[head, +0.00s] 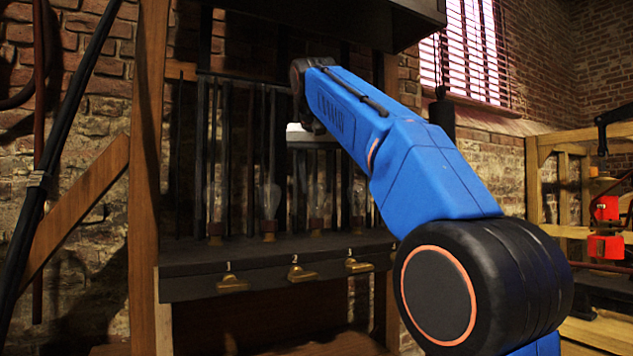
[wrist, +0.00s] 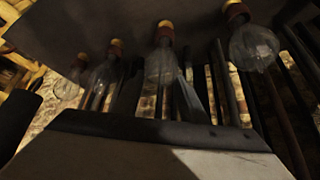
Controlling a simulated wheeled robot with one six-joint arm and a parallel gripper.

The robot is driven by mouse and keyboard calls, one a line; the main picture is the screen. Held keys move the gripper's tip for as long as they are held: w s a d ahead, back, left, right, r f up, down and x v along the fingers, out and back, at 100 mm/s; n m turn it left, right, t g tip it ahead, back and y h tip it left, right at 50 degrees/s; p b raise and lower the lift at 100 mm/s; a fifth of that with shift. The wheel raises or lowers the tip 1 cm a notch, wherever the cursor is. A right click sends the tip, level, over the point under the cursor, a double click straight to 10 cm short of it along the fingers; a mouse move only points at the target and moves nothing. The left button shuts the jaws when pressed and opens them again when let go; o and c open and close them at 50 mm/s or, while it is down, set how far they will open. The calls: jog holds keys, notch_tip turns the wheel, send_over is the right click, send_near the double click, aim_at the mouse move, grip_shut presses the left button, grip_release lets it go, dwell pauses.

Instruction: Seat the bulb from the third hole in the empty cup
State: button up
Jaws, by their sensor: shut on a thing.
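In the wrist view the palm fills the bottom, with a pale finger beside the bulb. I cannot make out an empty cup; my arm hides the right part of the shelf.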

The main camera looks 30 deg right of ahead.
jog(key=o, duration=1.3)
jog(key=shift+c, duration=0.2)
jog(key=v, duration=0.7)
jog(key=shift+r, duration=0.15)
jog(key=shift+s+a, duration=0.1)
